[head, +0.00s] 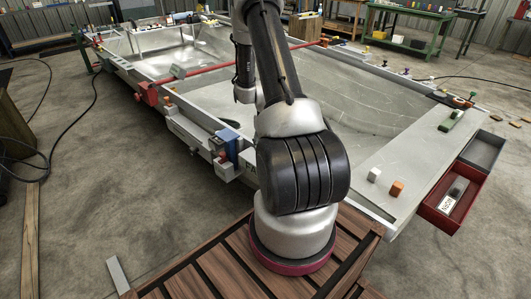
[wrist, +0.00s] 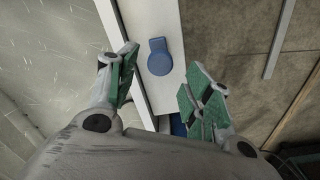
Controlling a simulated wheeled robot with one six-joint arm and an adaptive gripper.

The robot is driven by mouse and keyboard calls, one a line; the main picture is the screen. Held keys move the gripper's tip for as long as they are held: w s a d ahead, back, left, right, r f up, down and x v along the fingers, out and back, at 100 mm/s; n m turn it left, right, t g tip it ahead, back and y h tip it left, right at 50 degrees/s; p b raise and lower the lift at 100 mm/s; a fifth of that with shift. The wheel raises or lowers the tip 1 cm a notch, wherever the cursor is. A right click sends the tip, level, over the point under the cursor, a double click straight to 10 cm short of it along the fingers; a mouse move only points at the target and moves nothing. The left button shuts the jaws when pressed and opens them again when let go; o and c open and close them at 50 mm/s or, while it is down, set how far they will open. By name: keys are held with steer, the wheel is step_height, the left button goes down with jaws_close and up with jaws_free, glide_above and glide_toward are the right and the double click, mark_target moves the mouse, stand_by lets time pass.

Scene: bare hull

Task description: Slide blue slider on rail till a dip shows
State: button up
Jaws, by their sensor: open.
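My gripper (wrist: 162,75) is open in the wrist view, its two green-padded fingers apart with nothing between the pads. A flat blue piece, round with a short tab (wrist: 159,58), lies on a pale edge strip (wrist: 152,22), in line with the gap between the fingertips. A second blue part (wrist: 178,124) shows partly behind the right finger. In the head view a blue block (head: 226,141) stands at the hull's near left edge. I cannot tell which blue part is the slider. My arm hides the gripper in the head view. No dip can be made out.
The pale hull (head: 360,95) fills the middle, crossed by a red bar (head: 205,72) with a red block (head: 148,93) at its left end. White and orange blocks (head: 397,188) sit on the right edge, near a red tray (head: 450,205). Black cable lies on the left floor.

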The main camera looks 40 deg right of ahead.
step_height(320, 180, up, 8)
steer(key=shift+r, duration=0.25)
stand_by(1.1)
